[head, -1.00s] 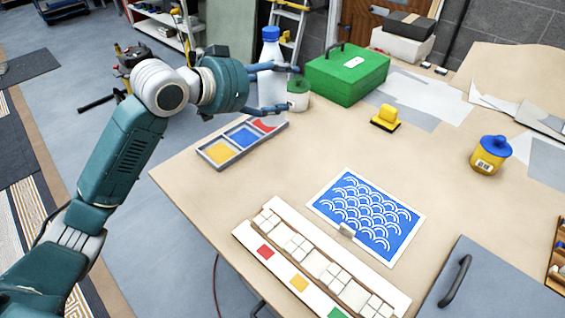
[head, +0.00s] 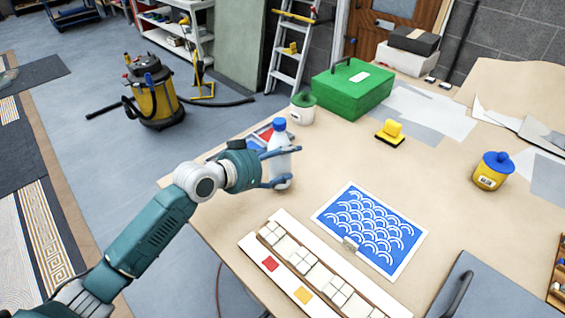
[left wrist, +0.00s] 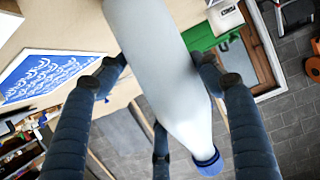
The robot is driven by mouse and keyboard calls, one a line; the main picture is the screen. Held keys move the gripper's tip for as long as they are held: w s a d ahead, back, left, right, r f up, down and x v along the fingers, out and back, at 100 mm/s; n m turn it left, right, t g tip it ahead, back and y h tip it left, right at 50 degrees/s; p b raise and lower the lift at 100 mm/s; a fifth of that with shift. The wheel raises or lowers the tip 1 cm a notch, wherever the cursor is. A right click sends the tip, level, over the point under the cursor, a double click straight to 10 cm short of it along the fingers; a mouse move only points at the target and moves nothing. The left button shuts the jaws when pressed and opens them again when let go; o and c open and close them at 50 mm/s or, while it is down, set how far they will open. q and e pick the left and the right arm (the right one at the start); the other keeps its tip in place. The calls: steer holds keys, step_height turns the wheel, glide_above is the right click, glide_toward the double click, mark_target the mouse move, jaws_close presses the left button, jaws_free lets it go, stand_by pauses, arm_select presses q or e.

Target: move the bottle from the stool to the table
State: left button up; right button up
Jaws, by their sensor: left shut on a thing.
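The bottle (head: 281,160) is white with a blue cap and stands upright in the head view. My left gripper (head: 284,168) is shut on its body, with fingers on both sides. The bottle is over the left part of the tan table (head: 325,150); whether its base touches the top I cannot tell. In the left wrist view the bottle (left wrist: 160,60) fills the middle between the fingers (left wrist: 160,85), its blue cap at the bottom. The stool is not in view, nor is my right gripper.
A tray of coloured tiles (head: 266,133) lies partly hidden behind the gripper and bottle. A white and green pot (head: 302,112) and a green toolbox (head: 350,90) stand behind. A blue patterned panel (head: 370,228) and a strip of white tiles (head: 300,262) lie in front.

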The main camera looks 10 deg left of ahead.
arm_select(q)
steer(key=shift+f, duration=0.8)
steer(key=shift+f, duration=0.15)
steer(key=o, duration=1.5)
